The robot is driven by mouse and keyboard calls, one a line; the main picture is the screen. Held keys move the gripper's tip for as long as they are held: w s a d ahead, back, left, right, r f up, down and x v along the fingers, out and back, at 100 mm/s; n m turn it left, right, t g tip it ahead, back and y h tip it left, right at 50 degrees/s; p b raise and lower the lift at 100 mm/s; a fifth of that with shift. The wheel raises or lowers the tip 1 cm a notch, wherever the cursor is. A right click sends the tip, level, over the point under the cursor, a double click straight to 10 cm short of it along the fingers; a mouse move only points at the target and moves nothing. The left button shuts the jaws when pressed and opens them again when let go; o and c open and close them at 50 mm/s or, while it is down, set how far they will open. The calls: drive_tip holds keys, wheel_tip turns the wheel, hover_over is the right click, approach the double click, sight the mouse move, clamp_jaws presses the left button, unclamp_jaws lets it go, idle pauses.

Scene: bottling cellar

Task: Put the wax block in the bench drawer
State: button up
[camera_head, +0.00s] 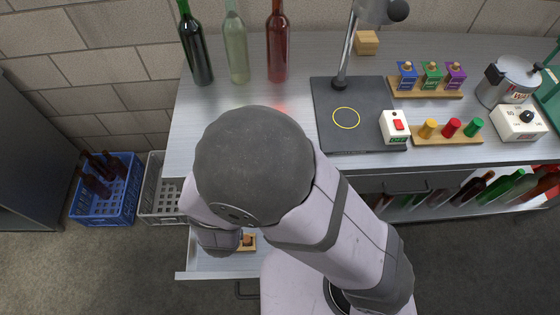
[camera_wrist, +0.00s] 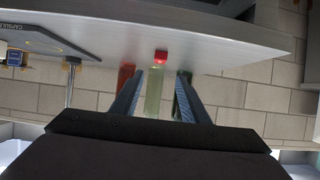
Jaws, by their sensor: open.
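The wax block appears to be a small red block (camera_wrist: 161,57) on the bench top in the wrist view. In the head view my arm covers that part of the bench. My gripper (camera_wrist: 161,73) is open and empty. Its two fingers point toward the block, which shows between and just beyond the fingertips; I cannot tell the gap. In the head view the gripper is hidden behind my arm. The bench drawer (camera_head: 196,262) stands pulled open at lower left, partly covered by my arm. A small tan piece with a brown top (camera_head: 246,241) lies in it.
Green (camera_head: 197,50), clear (camera_head: 237,50) and red (camera_head: 278,50) bottles stand at the bench's back. A dark plate (camera_head: 335,100) with a stand, capsule racks (camera_head: 428,92) and a pot (camera_head: 508,80) are to the right. Crates (camera_head: 105,205) stand on the floor at left.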

drive_tip(key=shift+w+f+g, duration=0.3)
drive_tip(key=shift+w+g, duration=0.1)
drive_tip(key=shift+w, duration=0.05)
drive_tip(key=w+g+y, duration=0.1)
drive_tip(key=w+d+f+g+y, duration=0.1)
drive_tip(key=g, duration=0.1)
drive_tip(key=shift+f, duration=0.25)
drive_tip(key=d+g, duration=0.1)
drive_tip(key=d, duration=0.1)
drive_tip(key=d+g, duration=0.1)
drive_tip(key=shift+s+d+g+y, duration=0.25)
drive_tip(key=shift+g+y, duration=0.05)
drive_tip(key=shift+y, duration=0.1)
drive_tip(key=s+d+r+g+h, duration=0.1)
drive_tip(key=s+d+g, duration=0.2)
drive_tip(key=s+d, duration=0.3)
drive_tip(key=s+d+r+g+h, duration=0.1)
drive_tip(key=s+d+g, duration=0.2)
drive_tip(key=d, duration=1)
drive_tip(key=s, duration=0.2)
drive_tip(key=shift+s+d+h, duration=0.25)
drive_tip(key=shift+s+h, duration=0.1)
drive_tip(key=shift+h, duration=0.05)
drive_tip(key=shift+o, duration=0.6)
drive_tip(key=shift+d, duration=0.1)
